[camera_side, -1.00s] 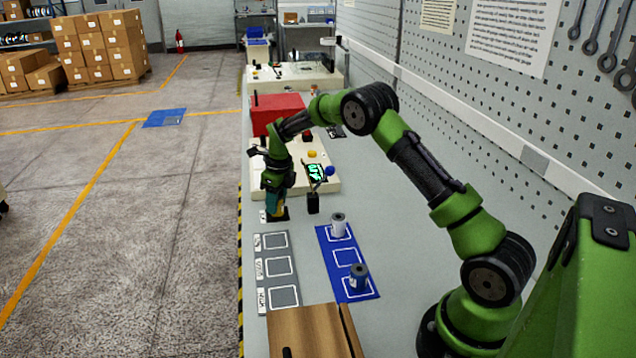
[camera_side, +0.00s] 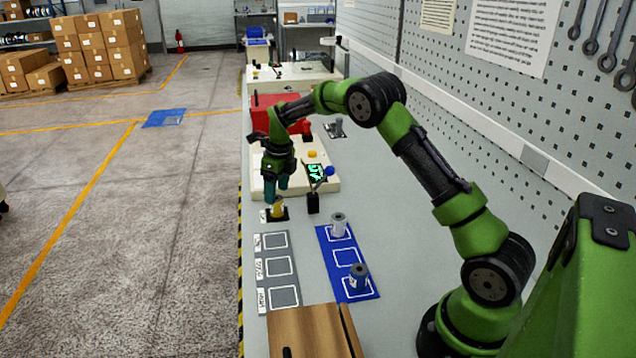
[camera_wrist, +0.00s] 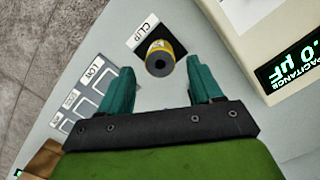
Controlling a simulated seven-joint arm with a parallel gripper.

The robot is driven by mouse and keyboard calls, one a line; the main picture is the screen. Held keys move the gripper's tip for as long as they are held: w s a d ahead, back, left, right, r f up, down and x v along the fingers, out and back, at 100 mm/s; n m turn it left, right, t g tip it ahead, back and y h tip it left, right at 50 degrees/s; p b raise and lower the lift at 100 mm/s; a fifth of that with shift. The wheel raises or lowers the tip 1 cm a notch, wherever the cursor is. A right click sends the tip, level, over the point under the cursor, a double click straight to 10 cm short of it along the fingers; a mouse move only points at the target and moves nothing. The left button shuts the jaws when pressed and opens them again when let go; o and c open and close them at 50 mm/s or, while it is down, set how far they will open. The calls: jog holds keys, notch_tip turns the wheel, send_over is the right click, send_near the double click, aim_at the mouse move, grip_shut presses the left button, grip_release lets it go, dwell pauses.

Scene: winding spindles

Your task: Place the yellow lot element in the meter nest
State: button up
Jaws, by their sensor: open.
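The yellow element (camera_side: 277,209), a short spool with a dark centre hole, stands upright on a small black pad (camera_side: 284,216) in front of the meter (camera_side: 259,186). In the wrist view the yellow element (camera_wrist: 160,58) sits on the black pad (camera_wrist: 143,32), beside a label reading CLIP. My gripper (camera_side: 276,187) is above the element, open and empty, its teal fingers clear of it. In the wrist view my gripper (camera_wrist: 159,68) has one finger to each side below the element. The meter's green display (camera_wrist: 291,62) shows in part.
A grey labelled mat (camera_side: 290,265) has empty squares. A wooden box (camera_side: 305,330) is nearest.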

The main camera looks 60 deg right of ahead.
aim_at(281, 199)
jog(key=s+a+r+n+t, duration=0.1)
jog(key=s+a+r+n, duration=0.15)
jog(key=r, duration=0.45)
jog(key=s+a+r+n, duration=0.2)
jog(key=s+r+n, duration=0.1)
jog(key=r, duration=0.5)
jog(key=s+a+r+n+t+y, duration=0.1)
jog(key=s+a+r+n, duration=0.2)
jog(key=s+n, duration=0.2)
jog(key=s+a+r+n+t, duration=0.1)
jog(key=s+a+r+n, duration=0.2)
jog(key=s+n, duration=0.1)
jog(key=s+a+f+n+t, duration=0.1)
jog(key=s+a+n, duration=0.2)
jog(key=s+n, duration=0.4)
jog(key=s+a+f+n+t, duration=0.1)
jog(key=s+a+f+n, duration=0.1)
jog(key=s+n, duration=0.6)
jog(key=shift+s+a+t+y, duration=0.4)
jog(key=shift+s+a, duration=0.1)
jog(key=shift+a, duration=0.15)
jog(key=shift+r, duration=0.1)
